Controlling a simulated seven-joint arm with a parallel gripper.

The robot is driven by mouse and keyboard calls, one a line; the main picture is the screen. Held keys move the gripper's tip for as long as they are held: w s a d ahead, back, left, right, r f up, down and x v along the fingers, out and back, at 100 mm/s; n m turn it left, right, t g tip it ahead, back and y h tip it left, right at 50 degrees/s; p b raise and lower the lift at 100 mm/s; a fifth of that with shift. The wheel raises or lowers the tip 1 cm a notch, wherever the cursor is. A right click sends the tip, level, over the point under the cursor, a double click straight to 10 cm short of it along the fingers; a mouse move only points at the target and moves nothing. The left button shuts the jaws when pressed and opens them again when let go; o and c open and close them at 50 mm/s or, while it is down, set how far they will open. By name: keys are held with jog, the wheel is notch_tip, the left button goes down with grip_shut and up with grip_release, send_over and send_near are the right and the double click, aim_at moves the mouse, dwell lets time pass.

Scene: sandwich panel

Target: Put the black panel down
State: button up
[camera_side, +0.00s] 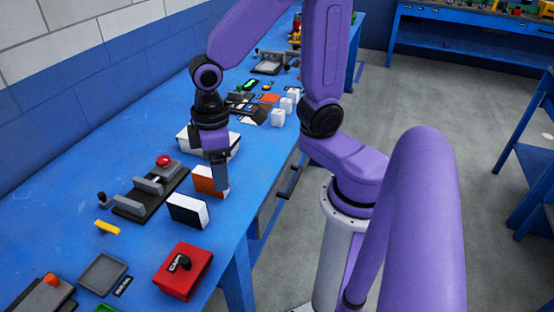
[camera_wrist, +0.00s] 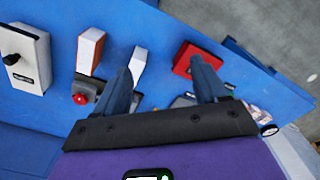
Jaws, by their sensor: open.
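The black panel (camera_side: 187,212) stands upright on its edge on the blue table, dark face toward the side camera, with a white edge. In the wrist view a white-faced panel (camera_wrist: 139,60), likely the same one, shows beside the left finger and is partly hidden by it. My gripper (camera_side: 219,178) is above the table, close to the orange panel in the side view. In the wrist view my gripper (camera_wrist: 163,75) has its two fingers spread wide with nothing held between them.
An orange panel (camera_side: 205,180) stands just behind the black one. A red box with a black knob (camera_side: 183,271) sits in front. A grey fixture with a red button (camera_side: 152,190) lies to the left, a white box (camera_side: 186,140) behind. A yellow piece (camera_side: 107,227) lies nearby.

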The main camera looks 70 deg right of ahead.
jog(key=s+d+r+n, duration=0.2)
jog(key=s+n, duration=0.3)
jog(key=s, duration=0.6)
jog(key=shift+s+d+r, duration=0.15)
jog(key=shift+s+d, duration=0.2)
jog(key=shift+d, duration=0.2)
dwell(0.5)
